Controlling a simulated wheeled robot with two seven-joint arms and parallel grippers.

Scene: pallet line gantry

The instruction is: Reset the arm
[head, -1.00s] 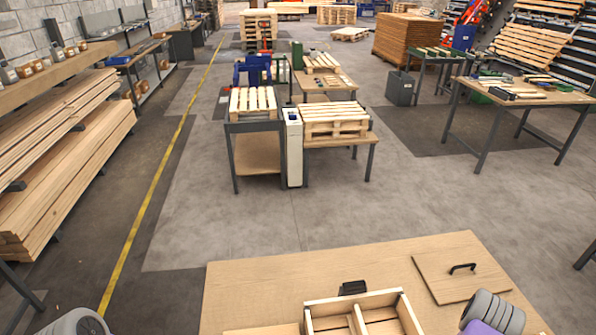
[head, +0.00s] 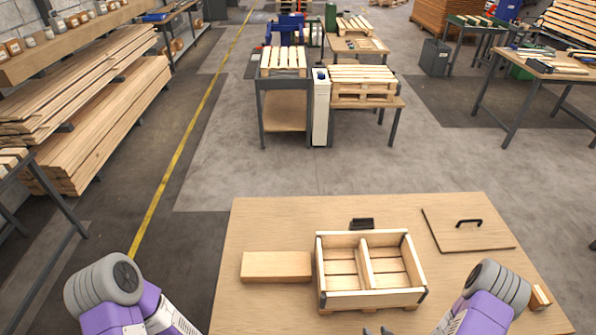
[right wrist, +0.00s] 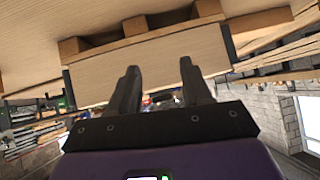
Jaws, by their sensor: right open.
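My right gripper shows in the right wrist view (right wrist: 160,82) with two dark fingers apart and nothing between them. In the head view only its fingertips (head: 376,330) show at the bottom edge, just in front of a wooden crate. The wooden crate (head: 319,265) has two compartments, both empty, and sits on the worktable. Its side wall (right wrist: 150,65) fills the space beyond the fingers in the right wrist view, and I cannot tell the exact gap. My left arm comes in at the lower left of the head view, but its gripper is out of frame.
The worktable (head: 260,220) also carries a wooden block (head: 275,266) left of the crate, a small black item (head: 361,224) behind it, a flat lid (head: 450,220) with a black handle, and a small block (head: 540,297) at right. Lumber racks (head: 100,120) stand at left.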

